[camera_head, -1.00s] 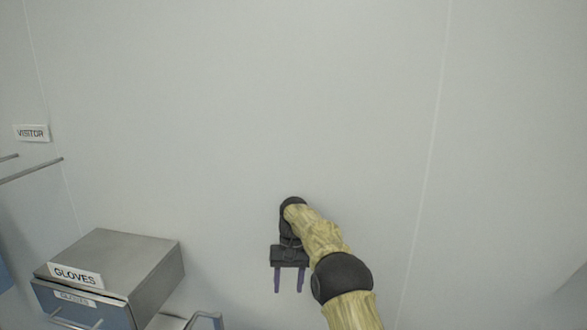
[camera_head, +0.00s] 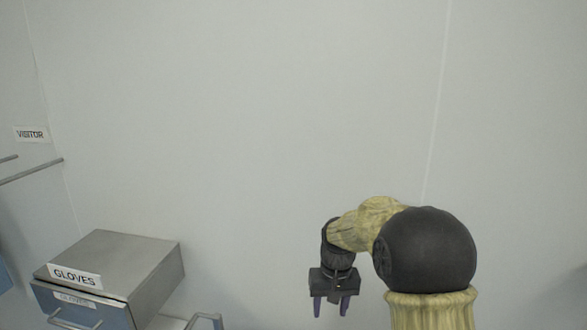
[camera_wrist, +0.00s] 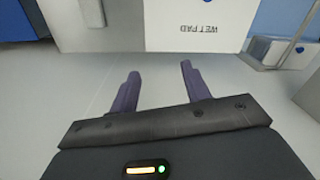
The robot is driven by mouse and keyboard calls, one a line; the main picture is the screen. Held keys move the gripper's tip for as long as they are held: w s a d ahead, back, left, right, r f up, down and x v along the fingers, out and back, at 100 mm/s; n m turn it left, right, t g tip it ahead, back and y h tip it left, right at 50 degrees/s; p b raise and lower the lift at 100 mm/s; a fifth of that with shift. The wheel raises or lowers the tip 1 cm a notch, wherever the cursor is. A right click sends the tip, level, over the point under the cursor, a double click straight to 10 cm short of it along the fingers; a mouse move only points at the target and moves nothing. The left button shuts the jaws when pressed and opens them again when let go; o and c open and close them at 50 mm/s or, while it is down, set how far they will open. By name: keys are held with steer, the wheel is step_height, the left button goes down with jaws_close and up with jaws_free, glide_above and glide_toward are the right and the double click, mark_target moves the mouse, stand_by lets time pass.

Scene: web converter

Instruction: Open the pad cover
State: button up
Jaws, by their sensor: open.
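My gripper (camera_head: 332,306) hangs at the lower middle of the head view with its two fingers pointing down, apart and empty. In the wrist view my gripper (camera_wrist: 158,80) shows two dark purple fingers spread with nothing between them. Beyond the fingertips stands a white box (camera_wrist: 110,28) with a label reading "WET PAD" (camera_wrist: 198,25), upside down in this view. The fingers do not appear to touch the box. The head view does not show this box, and I cannot make out its cover edge clearly.
A metal box labelled "GLOVES" (camera_head: 120,262) stands at the lower left of the head view. A metal rail (camera_head: 205,320) is right of it. A "VISITOR" sign (camera_head: 31,134) is on the left wall. A blue and white unit (camera_wrist: 288,52) is at the wrist view's right.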

steer(key=s+d+f+t, duration=0.1)
steer(key=s+d, duration=0.2)
steer(key=s, duration=0.6)
steer(key=s+d+f+t, duration=0.1)
steer(key=s+d, duration=0.2)
steer(key=s, duration=0.7)
steer(key=shift+s+d+m+h, duration=0.25)
steer(key=shift+s+m+h, duration=0.05)
steer(key=shift+m, duration=0.1)
steer(key=shift+c, duration=1.2)
steer(key=shift+w, duration=0.15)
